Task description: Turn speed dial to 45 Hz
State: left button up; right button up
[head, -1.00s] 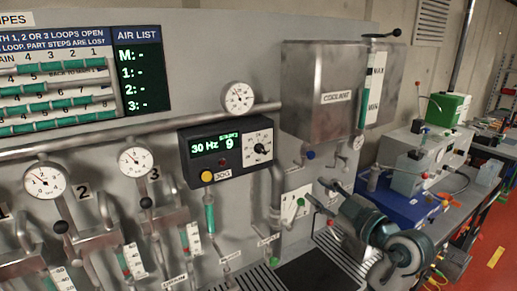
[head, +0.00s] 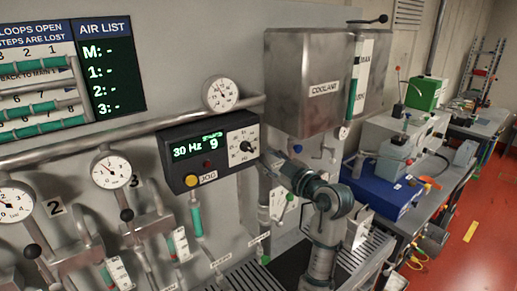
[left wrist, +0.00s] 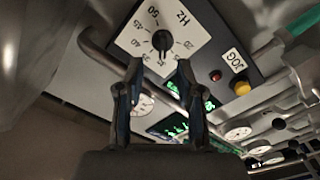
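The speed dial is a black knob (head: 246,146) on a white scale plate at the right end of a black control box (head: 182,171). The box's green display (head: 195,147) reads 30 Hz and 9. In the left wrist view the knob (left wrist: 162,40) sits just beyond my fingertips, with scale numbers and "Hz" around it. My left gripper (left wrist: 160,70) is open and empty, its two fingers apart and pointing at the dial. In the head view the left gripper (head: 268,160) is small, just right of the dial. My right gripper is not in view.
A yellow JOG button (head: 191,181) and a red one (head: 208,164) are on the box. A round gauge (head: 222,94) and pipe are above it. The metal coolant tank (head: 305,85) is above right. A blue unit (head: 385,190) stands on the bench at right.

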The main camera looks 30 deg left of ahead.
aim_at(251, 150)
pick_arm(q)
jog(key=x, duration=0.5)
jog(key=shift+s+a+f+p, duration=0.1)
jog(key=shift+s+a+p, duration=0.2)
jog(key=shift+a, duration=0.1)
jog(key=shift+x, duration=1.1)
jog(key=shift+d, duration=0.55)
jog(key=shift+w+d, duration=0.15)
jog(key=shift+d, duration=0.5)
jog(key=shift+c, duration=1.2)
jog(key=shift+a, duration=0.2)
jog(key=c, duration=0.4)
jog(key=shift+a, duration=0.25)
grip_shut()
jog(key=shift+s+a, duration=0.15)
jog(key=shift+s, duration=0.05)
jog(key=shift+r, duration=0.2)
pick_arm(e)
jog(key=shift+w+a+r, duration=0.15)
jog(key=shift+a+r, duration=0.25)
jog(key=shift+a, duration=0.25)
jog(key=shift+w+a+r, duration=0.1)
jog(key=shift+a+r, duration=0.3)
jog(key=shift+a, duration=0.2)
